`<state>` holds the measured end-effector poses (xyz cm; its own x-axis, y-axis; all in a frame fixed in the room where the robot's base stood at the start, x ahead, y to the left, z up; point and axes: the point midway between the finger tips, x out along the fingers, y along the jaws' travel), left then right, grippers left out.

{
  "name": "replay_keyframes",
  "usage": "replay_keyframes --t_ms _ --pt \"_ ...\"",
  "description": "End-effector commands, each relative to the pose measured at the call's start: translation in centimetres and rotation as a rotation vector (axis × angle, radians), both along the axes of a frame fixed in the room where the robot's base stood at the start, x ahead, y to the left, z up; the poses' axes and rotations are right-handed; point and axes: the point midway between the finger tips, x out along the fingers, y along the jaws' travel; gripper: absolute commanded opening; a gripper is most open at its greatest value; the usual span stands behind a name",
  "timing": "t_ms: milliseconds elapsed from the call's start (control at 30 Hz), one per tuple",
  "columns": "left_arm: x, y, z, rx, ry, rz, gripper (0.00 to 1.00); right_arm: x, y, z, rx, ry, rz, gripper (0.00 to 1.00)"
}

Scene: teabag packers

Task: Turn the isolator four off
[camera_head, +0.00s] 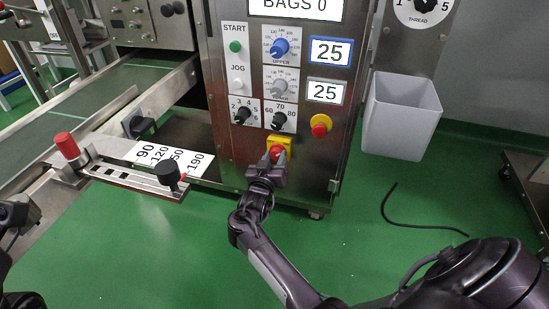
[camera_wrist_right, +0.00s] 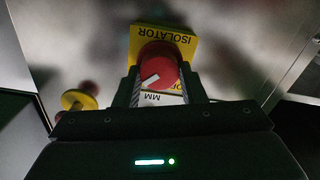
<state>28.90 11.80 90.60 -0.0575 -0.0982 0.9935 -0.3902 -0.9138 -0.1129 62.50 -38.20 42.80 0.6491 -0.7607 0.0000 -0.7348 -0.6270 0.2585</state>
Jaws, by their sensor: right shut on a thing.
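The isolator is a red rotary knob (camera_head: 277,152) on a yellow plate (camera_head: 287,143), low on the front of the steel machine cabinet. In the right wrist view the yellow plate (camera_wrist_right: 177,42) reads ISOLATOR upside down, and the red knob (camera_wrist_right: 157,66) carries a white mark slanting across its face. My right gripper (camera_head: 272,160) is at the knob, and in the right wrist view its fingers (camera_wrist_right: 160,88) are shut on the knob's sides. The lower part of the plate is partly hidden by the knob and fingers. My left gripper does not show clearly; only dark arm parts are at the left edge.
Above the isolator are black selector knobs (camera_head: 279,120), a blue dial (camera_head: 280,47) and a red emergency button (camera_head: 320,126) on yellow. A white bin (camera_head: 402,117) hangs at the right. A slotted steel bracket with a red knob (camera_head: 66,146) juts out at the left.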

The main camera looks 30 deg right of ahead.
Motion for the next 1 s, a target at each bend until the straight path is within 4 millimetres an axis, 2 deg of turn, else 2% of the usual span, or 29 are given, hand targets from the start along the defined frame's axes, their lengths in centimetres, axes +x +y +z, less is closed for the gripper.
replay_keyframes --t_ms 67,400,467,633,1000 --pt "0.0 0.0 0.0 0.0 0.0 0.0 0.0 0.0 0.0 0.0 0.0 0.0 0.001 0.14" --pt "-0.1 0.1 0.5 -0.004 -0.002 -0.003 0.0 0.0 0.0 0.2 -0.033 0.039 0.001 0.14" --pt "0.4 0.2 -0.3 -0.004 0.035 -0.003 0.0 0.1 0.0 0.3 -0.05 0.061 0.001 0.14" --pt "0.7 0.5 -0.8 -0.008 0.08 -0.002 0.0 0.1 0.1 0.5 -0.126 0.149 0.001 0.14" --pt "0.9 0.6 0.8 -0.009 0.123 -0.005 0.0 0.2 0.1 0.3 -0.35 0.41 0.001 0.14"
